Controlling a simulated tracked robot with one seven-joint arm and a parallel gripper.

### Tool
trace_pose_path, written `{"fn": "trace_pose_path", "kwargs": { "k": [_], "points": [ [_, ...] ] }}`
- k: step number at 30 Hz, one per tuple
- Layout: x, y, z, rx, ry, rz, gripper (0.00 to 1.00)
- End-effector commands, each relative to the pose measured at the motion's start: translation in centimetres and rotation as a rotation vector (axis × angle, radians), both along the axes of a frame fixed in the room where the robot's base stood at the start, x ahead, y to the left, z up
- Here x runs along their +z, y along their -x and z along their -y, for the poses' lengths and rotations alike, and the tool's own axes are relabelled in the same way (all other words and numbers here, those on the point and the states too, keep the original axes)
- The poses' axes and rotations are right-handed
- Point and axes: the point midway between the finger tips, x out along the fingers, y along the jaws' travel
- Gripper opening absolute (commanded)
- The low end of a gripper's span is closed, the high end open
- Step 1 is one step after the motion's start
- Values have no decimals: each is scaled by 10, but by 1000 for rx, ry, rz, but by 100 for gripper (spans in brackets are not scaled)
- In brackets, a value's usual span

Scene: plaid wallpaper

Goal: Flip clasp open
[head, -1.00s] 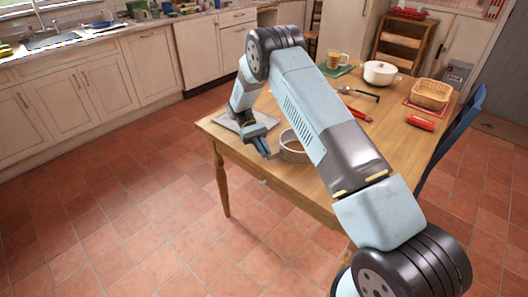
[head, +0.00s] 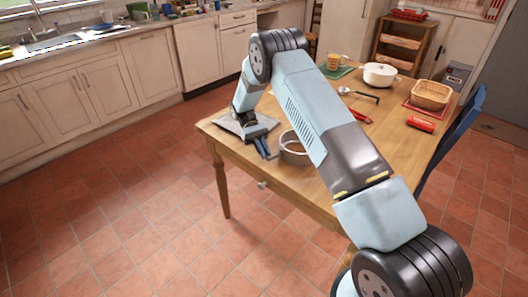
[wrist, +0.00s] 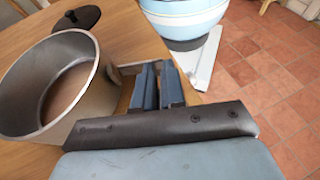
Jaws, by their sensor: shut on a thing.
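A round grey metal tin (head: 293,158) stands near the front edge of the wooden table. A short pale metal piece (wrist: 129,69), apparently the clasp, reaches from the tin's side toward my fingers. My gripper (head: 265,152) is just left of the tin. In the wrist view its two dark blue fingers (wrist: 158,80) are close together beside the tin, at the clasp. The gripped part is mostly hidden between them, and I cannot see whether the clasp is flipped.
A grey sheet (wrist: 205,60) lies at the table's corner. A black round piece (wrist: 75,18) is behind the tin. Further back are a white pot (head: 380,75), a ladle (head: 358,94), a wicker basket (head: 431,95) and a red item (head: 421,124). A blue chair (head: 455,140) stands right.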

Motion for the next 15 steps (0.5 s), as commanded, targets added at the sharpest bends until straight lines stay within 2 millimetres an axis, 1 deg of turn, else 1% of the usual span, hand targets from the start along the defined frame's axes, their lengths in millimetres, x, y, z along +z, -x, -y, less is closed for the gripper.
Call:
{"fn": "trace_pose_path", "kwargs": {
  "k": [8,9,15],
  "points": [
    [0,0,0,0,0,0,0],
    [0,0,0,0,0,0,12],
    [0,0,0,1,0,0,31]
  ]
}}
